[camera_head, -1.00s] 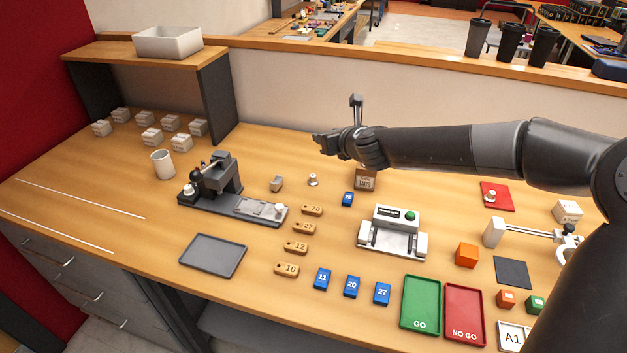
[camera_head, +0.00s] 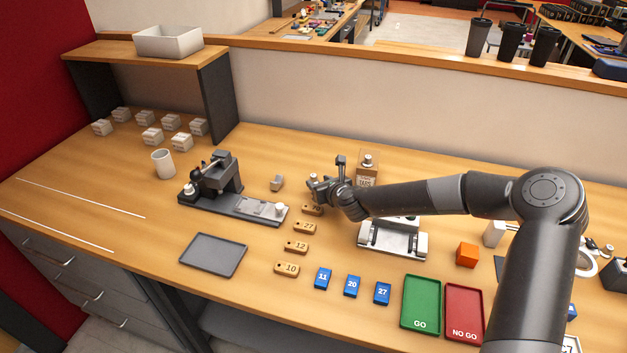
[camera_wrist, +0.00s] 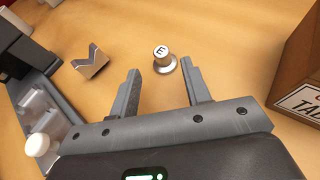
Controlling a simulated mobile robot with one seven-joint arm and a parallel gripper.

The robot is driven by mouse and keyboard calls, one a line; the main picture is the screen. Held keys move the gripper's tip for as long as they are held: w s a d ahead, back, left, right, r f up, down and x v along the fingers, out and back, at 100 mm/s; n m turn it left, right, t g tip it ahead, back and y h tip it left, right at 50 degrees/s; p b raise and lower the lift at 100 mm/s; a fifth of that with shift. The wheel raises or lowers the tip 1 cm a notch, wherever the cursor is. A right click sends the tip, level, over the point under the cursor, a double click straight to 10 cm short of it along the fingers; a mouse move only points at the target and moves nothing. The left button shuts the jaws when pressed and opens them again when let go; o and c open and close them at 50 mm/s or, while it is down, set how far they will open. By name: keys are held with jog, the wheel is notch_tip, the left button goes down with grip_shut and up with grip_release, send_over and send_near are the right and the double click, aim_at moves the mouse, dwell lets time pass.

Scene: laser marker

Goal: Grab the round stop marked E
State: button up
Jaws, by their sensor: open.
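The round stop marked E (camera_wrist: 164,60) is a small metal knob with a wider base, standing upright on the table. In the wrist view it stands just beyond and between the tips of my gripper (camera_wrist: 160,82). My gripper is open and empty, with one finger on each side of the line to the stop. In the head view my gripper (camera_head: 313,186) is low over the table, right of the grey V-shaped block.
The V-shaped block (camera_wrist: 91,62) stands left of the stop. The dark marking fixture (camera_head: 232,205) is further left, and a brown box (camera_head: 367,177) stands to the right. Wooden number tags (camera_head: 304,228) lie in front. A white gauge device (camera_head: 392,240) is front right.

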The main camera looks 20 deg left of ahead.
aim_at(315, 176)
jog(key=shift+w+r+x, duration=0.1)
jog(key=shift+r+x, duration=0.05)
jog(key=shift+x, duration=1.3)
jog(key=shift+w+r+x, duration=0.15)
jog(key=shift+x, duration=1.25)
grip_shut()
